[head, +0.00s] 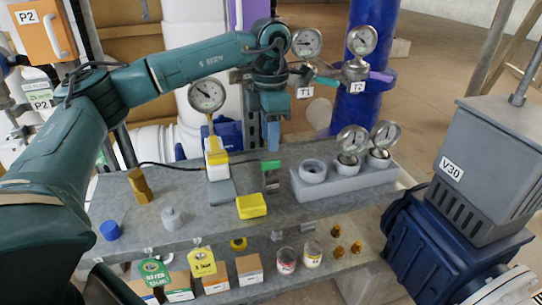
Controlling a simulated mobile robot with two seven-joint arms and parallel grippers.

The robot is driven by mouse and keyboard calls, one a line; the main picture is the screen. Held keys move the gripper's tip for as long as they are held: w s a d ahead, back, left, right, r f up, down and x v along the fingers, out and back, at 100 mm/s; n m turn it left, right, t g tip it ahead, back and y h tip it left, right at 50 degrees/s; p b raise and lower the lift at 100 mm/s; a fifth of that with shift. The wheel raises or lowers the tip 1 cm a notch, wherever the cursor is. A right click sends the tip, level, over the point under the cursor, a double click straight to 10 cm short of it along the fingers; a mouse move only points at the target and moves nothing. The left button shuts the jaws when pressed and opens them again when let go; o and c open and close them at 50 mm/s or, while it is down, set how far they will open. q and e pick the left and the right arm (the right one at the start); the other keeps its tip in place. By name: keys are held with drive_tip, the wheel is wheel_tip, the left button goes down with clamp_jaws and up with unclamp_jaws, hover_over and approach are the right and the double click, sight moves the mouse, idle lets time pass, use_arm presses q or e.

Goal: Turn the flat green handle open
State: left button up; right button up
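A flat green lever handle (327,81) shows behind the bench, beside the T1 label (305,92) and below a round gauge (306,42). It slants down to the right, and my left arm hides part of what is around it. My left gripper (271,146) points down above the bench, left of and nearer than the lever, apart from it. Its fingers look close together, but their gap cannot be made out. Below the fingertips stands a small grey block with a green top (270,164). My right gripper is not in view.
A purple lever (381,76) sits by the T2 label, right of the green one, before a blue pipe (372,20). The grey bench (330,215) holds a yellow box (251,206), a gauge on a yellow stand and a grey gauge holder (345,184). The V30 unit (490,150) stands right.

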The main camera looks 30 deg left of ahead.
sight(271, 161)
use_arm(q)
wheel_tip(271, 161, down, 6)
drive_tip(key=shift+f, duration=0.1)
drive_tip(key=shift+c, duration=0.2)
clamp_jaws()
idle(0.3)
